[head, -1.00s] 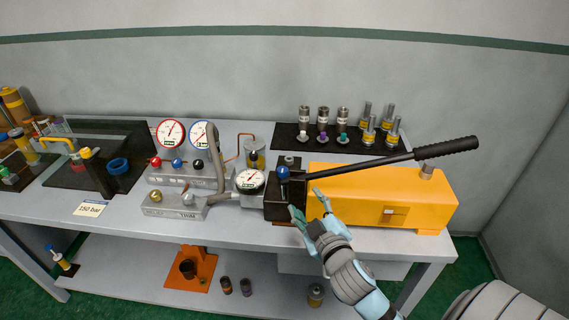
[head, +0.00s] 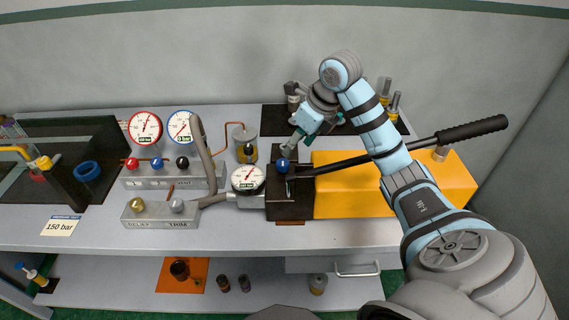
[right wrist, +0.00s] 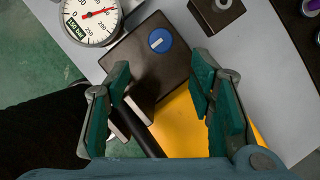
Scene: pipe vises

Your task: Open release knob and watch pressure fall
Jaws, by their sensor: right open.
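The release knob (head: 283,164) is a round blue cap with a white bar mark, on top of the black pump block (head: 285,208). In the right wrist view the knob (right wrist: 160,41) lies just ahead of my fingertips, between their lines. My right gripper (head: 294,145) is open and empty, reaching over the block from behind the knob; the wrist view shows its two teal-padded fingers (right wrist: 162,66) apart. The pressure gauge (head: 248,178) beside the block has a white face; its red needle points up and right in the wrist view (right wrist: 90,17). My left gripper is out of view.
A black pump handle (head: 440,140) slants over the yellow pump body (head: 345,204), close to my arm. Two more gauges (head: 145,127) stand on a valve manifold at the left. A card (head: 61,225) reads 150 bar. Fittings on a dark mat are partly behind my arm.

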